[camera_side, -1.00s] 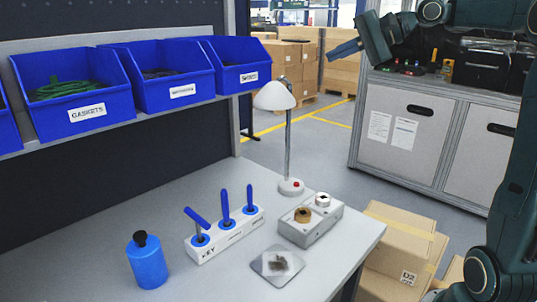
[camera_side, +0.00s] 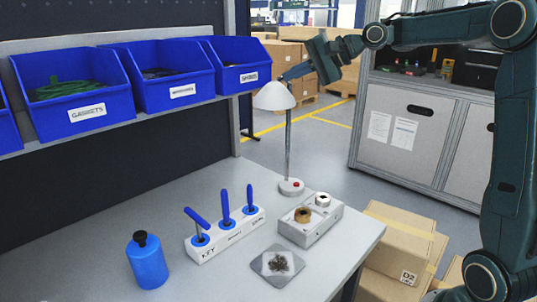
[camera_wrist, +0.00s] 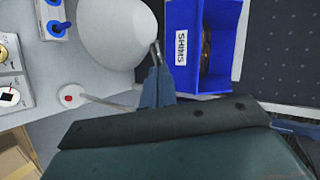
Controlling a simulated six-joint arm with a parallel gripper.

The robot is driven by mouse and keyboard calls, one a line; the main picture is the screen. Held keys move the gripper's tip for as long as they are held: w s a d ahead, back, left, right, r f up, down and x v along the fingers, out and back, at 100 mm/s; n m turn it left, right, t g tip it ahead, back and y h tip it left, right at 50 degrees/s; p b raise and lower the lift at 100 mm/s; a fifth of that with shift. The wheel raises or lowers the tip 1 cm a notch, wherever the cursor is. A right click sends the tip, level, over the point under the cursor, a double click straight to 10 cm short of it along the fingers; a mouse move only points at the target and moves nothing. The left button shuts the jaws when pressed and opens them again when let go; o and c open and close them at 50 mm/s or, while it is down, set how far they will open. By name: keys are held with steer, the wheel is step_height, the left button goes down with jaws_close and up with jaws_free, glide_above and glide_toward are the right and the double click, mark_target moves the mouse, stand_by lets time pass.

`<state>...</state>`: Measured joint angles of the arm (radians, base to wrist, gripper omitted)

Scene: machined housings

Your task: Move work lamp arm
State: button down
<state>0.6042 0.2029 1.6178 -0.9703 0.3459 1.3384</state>
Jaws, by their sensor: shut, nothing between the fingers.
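The work lamp has a white domed shade (camera_side: 274,96) on a thin grey post, with a round base and red button (camera_side: 291,186) on the bench. The shade also shows large in the wrist view (camera_wrist: 117,32), with the base at its lower left. My gripper (camera_side: 284,77) is shut and empty, its tips just above and beside the shade's upper right side. In the wrist view my fingertips (camera_wrist: 155,50) lie at the shade's right edge. I cannot tell whether they touch it.
A blue shims bin (camera_side: 239,65) sits on the shelf close behind the lamp. A grey fixture block (camera_side: 310,219), a tool holder (camera_side: 225,236), a blue bottle (camera_side: 147,262) and a small tray (camera_side: 277,264) stand on the bench. The bench front left is clear.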

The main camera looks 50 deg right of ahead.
steer(key=shift+w+a, duration=0.1)
stand_by(0.3)
steer(key=shift+w+a+f, duration=0.1)
steer(key=shift+w+a, duration=0.5)
steer(key=shift+w, duration=0.15)
steer(key=shift+s+d, duration=0.1)
steer(key=a+v, duration=0.1)
steer(key=v, duration=1.2)
steer(key=shift+s+a+r, duration=0.15)
steer(key=shift+s+r, duration=0.2)
steer(key=shift+s, duration=0.25)
